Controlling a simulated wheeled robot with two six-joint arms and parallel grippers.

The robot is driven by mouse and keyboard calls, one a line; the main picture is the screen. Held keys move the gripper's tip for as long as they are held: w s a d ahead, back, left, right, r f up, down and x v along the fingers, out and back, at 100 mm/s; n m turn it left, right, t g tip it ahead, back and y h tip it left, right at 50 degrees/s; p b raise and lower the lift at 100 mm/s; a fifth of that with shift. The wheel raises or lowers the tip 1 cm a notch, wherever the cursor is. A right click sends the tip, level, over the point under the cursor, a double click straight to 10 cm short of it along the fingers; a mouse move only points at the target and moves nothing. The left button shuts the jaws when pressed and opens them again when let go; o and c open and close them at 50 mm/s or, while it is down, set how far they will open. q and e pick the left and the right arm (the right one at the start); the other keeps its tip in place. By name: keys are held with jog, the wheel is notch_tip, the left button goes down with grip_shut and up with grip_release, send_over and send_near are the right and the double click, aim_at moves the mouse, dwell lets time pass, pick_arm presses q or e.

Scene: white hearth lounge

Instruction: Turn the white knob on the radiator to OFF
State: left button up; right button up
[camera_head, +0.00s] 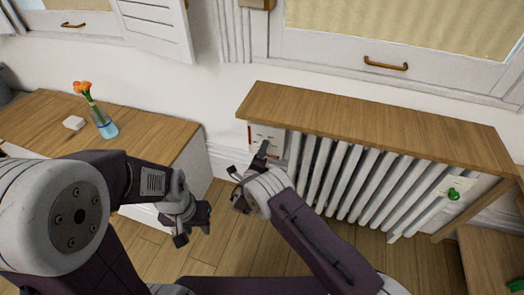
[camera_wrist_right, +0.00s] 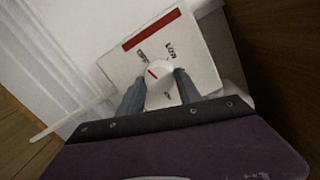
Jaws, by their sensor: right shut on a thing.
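The white knob (camera_wrist_right: 158,73) sits on a white plate (camera_wrist_right: 186,33) with a red bar and printed labels. A red mark on the knob's face points to the upper left side of the dial, near a label that seems to read OFF; its exact alignment is hard to tell. My right gripper (camera_wrist_right: 157,87) is shut on the knob, one finger on each side. In the head view, my right gripper (camera_head: 250,165) is at the left end of the radiator (camera_head: 340,180), below the plate (camera_head: 267,138); the knob is not clear there. My left gripper (camera_head: 192,228) is open and empty.
A wooden shelf (camera_head: 370,125) overhangs the radiator. A green valve knob (camera_head: 453,194) is at its right end. A wooden-topped cabinet (camera_head: 150,125) with a flower vase (camera_head: 104,122) and a small white block (camera_head: 74,122) stands left. Wood floor (camera_head: 245,250) lies between.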

jog(key=shift+f, duration=0.1)
jog(key=o, duration=1.4)
jog(key=shift+c, duration=0.2)
jog(key=p+v, duration=0.3)
jog(key=v, duration=0.6)
jog(key=shift+s, duration=0.1)
